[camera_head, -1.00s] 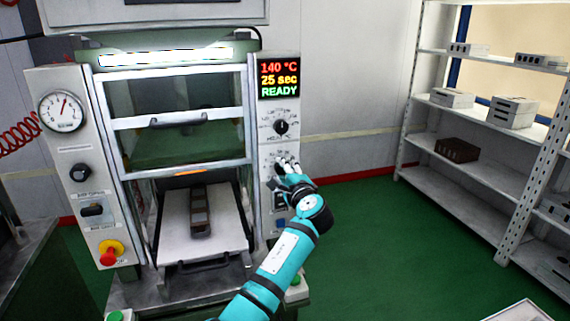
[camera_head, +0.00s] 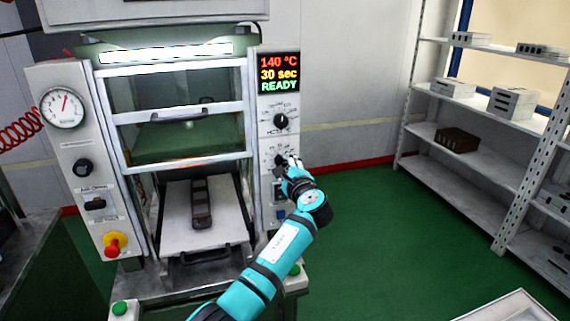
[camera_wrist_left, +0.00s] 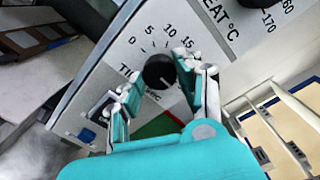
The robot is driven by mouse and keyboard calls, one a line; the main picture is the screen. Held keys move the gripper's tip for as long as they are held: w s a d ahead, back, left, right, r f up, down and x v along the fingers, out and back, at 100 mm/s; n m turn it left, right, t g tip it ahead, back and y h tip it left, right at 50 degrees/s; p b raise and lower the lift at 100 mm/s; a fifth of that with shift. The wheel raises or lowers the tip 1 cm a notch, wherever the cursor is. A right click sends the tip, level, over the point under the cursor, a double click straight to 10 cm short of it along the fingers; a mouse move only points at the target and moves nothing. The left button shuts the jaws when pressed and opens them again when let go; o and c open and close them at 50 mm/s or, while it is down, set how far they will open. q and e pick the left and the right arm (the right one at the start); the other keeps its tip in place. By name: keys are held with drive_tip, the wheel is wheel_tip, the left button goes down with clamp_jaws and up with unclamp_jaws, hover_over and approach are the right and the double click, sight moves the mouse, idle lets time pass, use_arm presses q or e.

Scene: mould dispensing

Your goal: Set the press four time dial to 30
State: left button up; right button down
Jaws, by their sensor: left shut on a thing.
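The press display (camera_head: 279,73) reads 140 °C, 30 sec and READY. The black time dial (camera_wrist_left: 159,71) sits on the white panel (camera_wrist_left: 100,68), with printed 5, 10 and 15 marks visible around it in the left wrist view. My left gripper (camera_wrist_left: 156,80) is shut on the dial, with one finger on each side of it. In the head view my left gripper (camera_head: 286,163) is at the panel below the heat dial (camera_head: 281,121) and largely hides the time dial. My right gripper is not in view.
The press has a gauge (camera_head: 63,107) and a red emergency knob (camera_head: 112,246) on its left panel. A mould (camera_head: 202,203) lies on its pulled-out plate (camera_head: 228,225). Shelves (camera_head: 490,115) with grey blocks stand at right. Green floor between is clear.

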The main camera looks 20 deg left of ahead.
use_arm(q)
drive_tip(key=o, duration=0.8)
drive_tip(key=shift+a+r, duration=0.15)
drive_tip(key=shift+r, duration=0.4)
drive_tip(key=shift+c, duration=0.2)
drive_tip(key=o, duration=0.4)
drive_tip(key=shift+w+a+f, duration=0.1)
drive_tip(key=shift+f, duration=0.25)
drive_tip(key=shift+s+d, duration=0.25)
drive_tip(key=v, duration=1.1)
drive_tip(key=shift+s, duration=0.2)
